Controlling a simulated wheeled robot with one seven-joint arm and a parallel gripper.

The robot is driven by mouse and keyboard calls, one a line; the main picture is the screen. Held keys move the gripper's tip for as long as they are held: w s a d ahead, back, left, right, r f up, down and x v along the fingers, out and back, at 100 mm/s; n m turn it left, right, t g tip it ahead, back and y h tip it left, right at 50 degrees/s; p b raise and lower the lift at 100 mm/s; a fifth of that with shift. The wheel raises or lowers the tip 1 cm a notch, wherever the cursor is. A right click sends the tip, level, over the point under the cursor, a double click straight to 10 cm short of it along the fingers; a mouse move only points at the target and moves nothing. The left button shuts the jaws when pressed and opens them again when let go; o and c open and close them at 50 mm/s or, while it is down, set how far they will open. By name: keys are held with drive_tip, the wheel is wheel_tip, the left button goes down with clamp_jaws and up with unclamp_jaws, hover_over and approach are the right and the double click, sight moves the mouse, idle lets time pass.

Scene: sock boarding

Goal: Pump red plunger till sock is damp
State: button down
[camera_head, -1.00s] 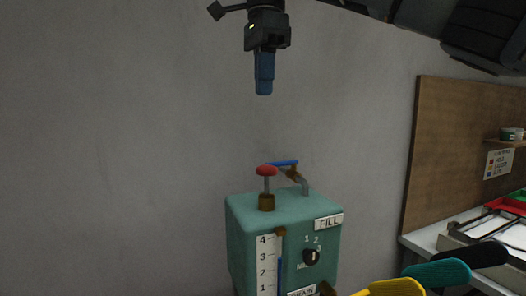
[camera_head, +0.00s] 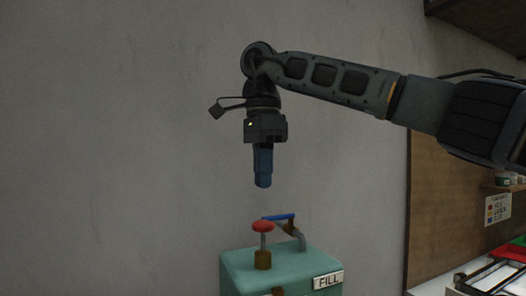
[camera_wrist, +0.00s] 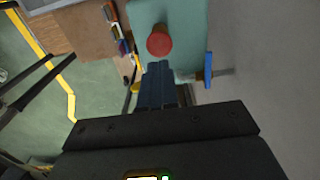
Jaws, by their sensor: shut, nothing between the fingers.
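The red plunger (camera_head: 263,226) stands up on a thin rod from a brass collar on top of the teal machine (camera_head: 290,262). My gripper (camera_head: 263,184) points straight down above the plunger, shut and empty, with a clear gap between its blue fingertips and the red knob. In the wrist view the red knob (camera_wrist: 159,41) lies just beyond the fingertips (camera_wrist: 159,66), over the teal top (camera_wrist: 185,20). No sock can be made out in these frames.
A tap with a blue lever (camera_head: 279,217) stands just right of the plunger, and the lever also shows in the wrist view (camera_wrist: 208,70). A FILL label (camera_head: 328,280) is on the machine. A brown board (camera_head: 450,215) and a white bench are at the right.

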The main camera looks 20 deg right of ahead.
sight(263, 221)
wheel_tip(263, 221, down, 6)
drive_tip(key=shift+f, duration=0.15)
idle(0.4)
drive_tip(key=shift+f+b, duration=0.35)
drive_tip(key=shift+f, duration=1.55)
drive_tip(key=shift+s, duration=0.1)
wheel_tip(263, 221, up, 15)
drive_tip(key=p, duration=0.2)
drive_tip(key=shift+f, duration=0.2)
